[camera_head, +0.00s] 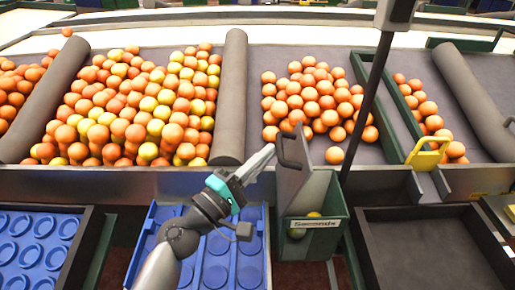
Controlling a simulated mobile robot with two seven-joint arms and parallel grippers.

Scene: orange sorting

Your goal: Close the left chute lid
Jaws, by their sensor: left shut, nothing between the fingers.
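The left chute lid (291,178) is a grey panel standing raised at the front edge of the sorting table, above a green bin (312,238). It has a dark handle (284,152) on its left side near the top. My left gripper (270,151) is shut and empty, its tips right beside this handle and the lid's left face. Whether they touch cannot be told. My right gripper does not show.
The green bin is labelled and holds a few fruits. A dark pole (368,100) rises just right of the lid. Blue trays (222,265) lie below my arm.

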